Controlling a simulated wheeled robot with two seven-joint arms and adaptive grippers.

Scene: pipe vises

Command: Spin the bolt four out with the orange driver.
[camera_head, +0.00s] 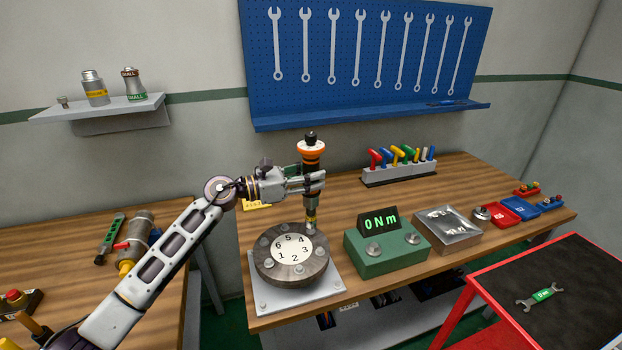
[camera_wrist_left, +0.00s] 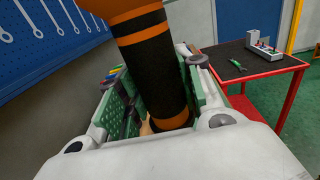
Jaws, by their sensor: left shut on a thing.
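The orange driver (camera_head: 312,152) stands upright, with an orange band at its top and a dark body. It also shows large in the wrist view as a black and orange handle (camera_wrist_left: 152,70). My left gripper (camera_head: 318,184) is shut around its body from the left. The round dark flange (camera_head: 265,272) has a white dial numbered 1 to 6 and bolts around its rim. My right gripper is not in view.
A green torque box (camera_head: 385,262) reading 0 Nm stands right of the flange's grey base plate (camera_head: 310,292). A metal tray (camera_head: 447,243) and red and blue bins (camera_head: 508,212) lie farther right. A tool rack (camera_head: 398,172) stands behind. A red cart (camera_head: 560,270) holds a wrench.

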